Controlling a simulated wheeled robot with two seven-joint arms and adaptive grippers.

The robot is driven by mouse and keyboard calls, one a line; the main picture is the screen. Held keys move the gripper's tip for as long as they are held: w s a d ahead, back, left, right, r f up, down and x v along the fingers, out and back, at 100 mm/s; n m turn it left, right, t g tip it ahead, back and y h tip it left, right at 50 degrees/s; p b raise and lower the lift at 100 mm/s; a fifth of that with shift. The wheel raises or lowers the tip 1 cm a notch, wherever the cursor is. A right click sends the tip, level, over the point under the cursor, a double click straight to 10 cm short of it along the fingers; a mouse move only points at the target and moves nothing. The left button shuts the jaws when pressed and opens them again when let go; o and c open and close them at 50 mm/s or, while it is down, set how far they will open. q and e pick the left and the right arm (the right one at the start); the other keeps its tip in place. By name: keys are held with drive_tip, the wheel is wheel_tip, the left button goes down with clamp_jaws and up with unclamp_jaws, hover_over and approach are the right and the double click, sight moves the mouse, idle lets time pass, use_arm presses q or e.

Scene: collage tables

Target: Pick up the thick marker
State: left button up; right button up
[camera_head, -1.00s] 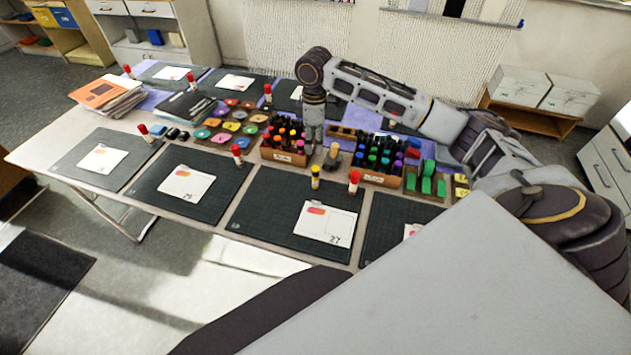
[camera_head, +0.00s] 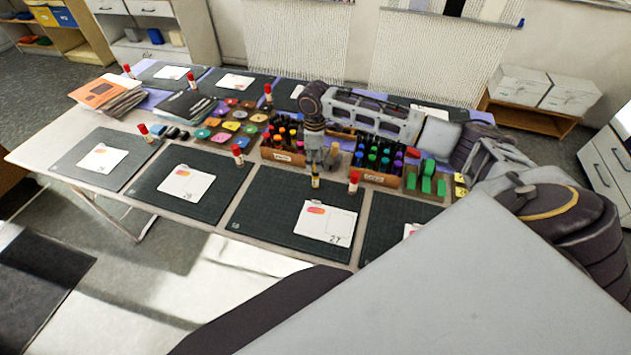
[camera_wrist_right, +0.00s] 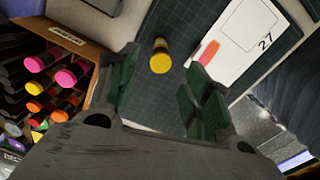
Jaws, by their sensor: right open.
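The thick marker, with a yellow cap, stands upright on a dark cutting mat near the table's middle (camera_head: 315,183). In the right wrist view its yellow cap (camera_wrist_right: 159,62) shows between and just beyond the two green-padded fingertips. My right gripper (camera_head: 315,170) points down right above the marker and partly hides it in the head view. Its fingers are apart with nothing between them; I cannot tell how much height separates them from the cap. My left gripper is not in view.
A wooden crate of warm-coloured markers (camera_head: 283,155) stands close left of the gripper; another crate (camera_head: 381,178) stands to its right. A red-capped stick (camera_head: 353,182) stands to the right of the marker. A white card (camera_head: 328,222) lies on the mat in front.

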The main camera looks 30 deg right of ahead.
sight(316, 179)
drive_tip(key=shift+f, duration=0.1)
drive_tip(key=shift+d+f, duration=0.15)
drive_tip(key=shift+f, duration=2.35)
drive_tip(key=c, duration=0.8)
